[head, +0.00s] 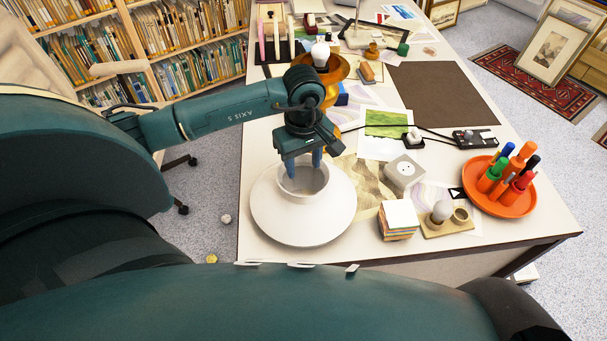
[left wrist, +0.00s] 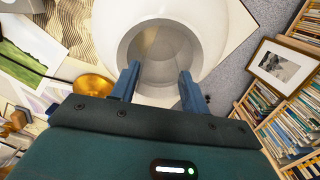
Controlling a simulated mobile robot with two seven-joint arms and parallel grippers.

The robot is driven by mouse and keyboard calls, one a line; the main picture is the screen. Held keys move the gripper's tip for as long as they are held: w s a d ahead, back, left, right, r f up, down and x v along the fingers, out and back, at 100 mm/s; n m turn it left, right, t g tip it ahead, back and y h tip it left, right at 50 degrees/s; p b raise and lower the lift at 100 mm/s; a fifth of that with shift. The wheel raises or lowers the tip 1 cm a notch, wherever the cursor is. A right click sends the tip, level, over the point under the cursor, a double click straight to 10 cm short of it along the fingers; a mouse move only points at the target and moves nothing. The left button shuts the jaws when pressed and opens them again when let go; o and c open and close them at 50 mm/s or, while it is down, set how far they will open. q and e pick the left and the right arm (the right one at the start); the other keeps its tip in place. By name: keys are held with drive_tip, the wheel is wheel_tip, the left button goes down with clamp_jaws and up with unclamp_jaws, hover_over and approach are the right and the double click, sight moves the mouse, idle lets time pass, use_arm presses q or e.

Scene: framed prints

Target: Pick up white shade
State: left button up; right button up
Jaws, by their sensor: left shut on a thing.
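The white shade (head: 303,222) sits at the near left of the table, a wide round form with a raised collar around an opening at its top. My left gripper (head: 303,168) is above it, with its blue fingers down at the collar. My right gripper is not in view.
A stack of paper notes (head: 398,219), a grey socket box (head: 404,171) and an orange tray (head: 505,204) with markers stand to the right. A brass lamp base (head: 334,72) with a bulb stands behind my gripper. The table's front edge is close to the shade.

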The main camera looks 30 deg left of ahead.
use_arm(q)
clamp_jaws()
drive_tip(key=shift+w, duration=0.1)
